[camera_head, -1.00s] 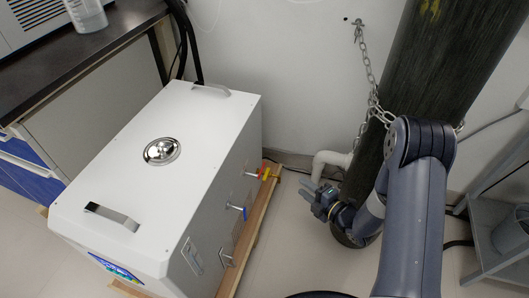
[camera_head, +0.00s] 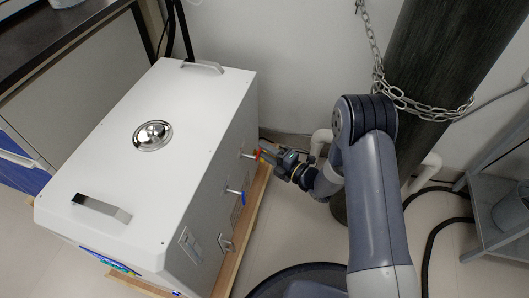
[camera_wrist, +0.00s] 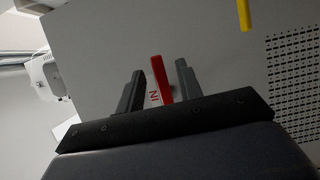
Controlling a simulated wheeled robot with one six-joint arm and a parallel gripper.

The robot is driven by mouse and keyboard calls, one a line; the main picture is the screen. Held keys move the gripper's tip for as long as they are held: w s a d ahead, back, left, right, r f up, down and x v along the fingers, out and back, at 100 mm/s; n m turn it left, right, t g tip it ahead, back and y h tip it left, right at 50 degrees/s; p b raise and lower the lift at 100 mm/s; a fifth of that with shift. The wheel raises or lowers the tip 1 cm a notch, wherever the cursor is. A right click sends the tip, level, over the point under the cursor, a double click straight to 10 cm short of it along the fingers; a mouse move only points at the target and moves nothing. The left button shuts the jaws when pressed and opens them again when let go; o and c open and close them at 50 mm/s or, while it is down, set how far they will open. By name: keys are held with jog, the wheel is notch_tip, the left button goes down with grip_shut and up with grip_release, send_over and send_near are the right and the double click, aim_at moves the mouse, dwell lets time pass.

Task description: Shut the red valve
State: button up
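The red valve (camera_head: 257,154) is a small lever handle on the right side face of the white box-shaped machine (camera_head: 150,95). In the wrist view the red handle (camera_wrist: 161,80) stands between the two dark fingers of my gripper (camera_wrist: 159,67). The fingers are open around it, with a visible gap on each side. In the head view my gripper (camera_head: 270,153) is right at the red valve, partly crowding it from the right.
A yellow handle (camera_wrist: 244,14) shows at the wrist view's top right. A chained dark cylinder (camera_head: 432,75) stands right of the machine, and a grey cart (camera_head: 490,195) is further right.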

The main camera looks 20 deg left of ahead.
jog(key=shift+w+a, duration=0.15)
jog(key=shift+a, duration=0.3)
grip_shut()
